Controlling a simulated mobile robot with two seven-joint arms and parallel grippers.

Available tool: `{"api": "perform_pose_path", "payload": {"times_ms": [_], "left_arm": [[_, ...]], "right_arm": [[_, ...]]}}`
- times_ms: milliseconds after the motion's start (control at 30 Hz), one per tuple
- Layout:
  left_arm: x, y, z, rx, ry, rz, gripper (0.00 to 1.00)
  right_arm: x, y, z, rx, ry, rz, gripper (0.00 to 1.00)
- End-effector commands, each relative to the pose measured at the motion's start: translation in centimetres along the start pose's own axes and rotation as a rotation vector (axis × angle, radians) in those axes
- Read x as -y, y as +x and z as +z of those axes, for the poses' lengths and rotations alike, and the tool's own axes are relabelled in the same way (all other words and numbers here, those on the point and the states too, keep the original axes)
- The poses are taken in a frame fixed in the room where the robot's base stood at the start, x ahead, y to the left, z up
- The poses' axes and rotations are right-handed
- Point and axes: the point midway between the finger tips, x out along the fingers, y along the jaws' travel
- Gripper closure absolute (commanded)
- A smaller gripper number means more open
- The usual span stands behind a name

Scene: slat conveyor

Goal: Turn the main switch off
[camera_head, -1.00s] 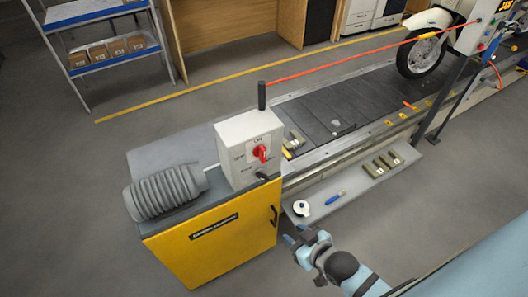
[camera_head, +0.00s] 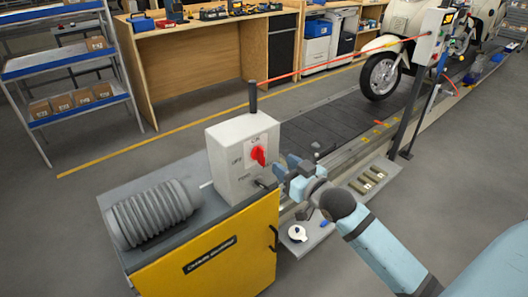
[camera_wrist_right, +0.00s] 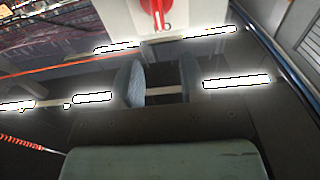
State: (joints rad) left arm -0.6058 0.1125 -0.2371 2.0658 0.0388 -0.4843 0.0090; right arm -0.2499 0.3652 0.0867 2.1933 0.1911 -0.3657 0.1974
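The main switch is a red rotary knob (camera_head: 258,155) on the front face of a white box (camera_head: 229,160). Its handle stands roughly upright, with small lettering around it. The red knob also shows at the top of the right wrist view (camera_wrist_right: 156,12), beyond the fingers. My right gripper (camera_head: 284,168) is just right of the box's front face, close to the knob but apart from it. In the wrist view its two fingers (camera_wrist_right: 162,82) are spread with nothing held between them. My left gripper is in neither view.
The box stands on a yellow cabinet (camera_head: 215,255) beside a grey ribbed cylinder (camera_head: 155,213). A black post (camera_head: 253,97) rises behind it, with a red cord (camera_head: 330,66) running right. The slat conveyor (camera_head: 340,120) carries a scooter (camera_head: 385,65). A low shelf (camera_head: 318,237) holds a white roll.

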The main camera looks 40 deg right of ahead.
Motion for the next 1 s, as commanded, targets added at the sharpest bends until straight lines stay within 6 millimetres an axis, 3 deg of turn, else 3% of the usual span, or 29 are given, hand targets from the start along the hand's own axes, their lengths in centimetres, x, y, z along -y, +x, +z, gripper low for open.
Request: {"api": "perform_pose_path", "payload": {"times_ms": [200, 400, 600, 867, 1000], "left_arm": [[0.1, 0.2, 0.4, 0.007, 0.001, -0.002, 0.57], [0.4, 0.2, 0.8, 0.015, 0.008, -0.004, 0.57], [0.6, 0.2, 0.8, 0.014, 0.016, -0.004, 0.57], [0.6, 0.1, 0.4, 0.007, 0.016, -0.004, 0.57], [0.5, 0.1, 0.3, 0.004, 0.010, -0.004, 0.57]], "right_arm": [[0.0, 4.7, 0.0, -0.001, 0.000, 0.000, 0.61], [0.1, 7.6, 0.0, 0.000, -0.001, -0.001, 0.61], [0.1, 8.7, 0.1, 0.001, -0.001, -0.001, 0.61], [0.1, 8.8, 0.1, 0.001, -0.001, -0.001, 0.61], [0.1, 8.8, 0.1, 0.001, -0.001, -0.001, 0.93]]}}
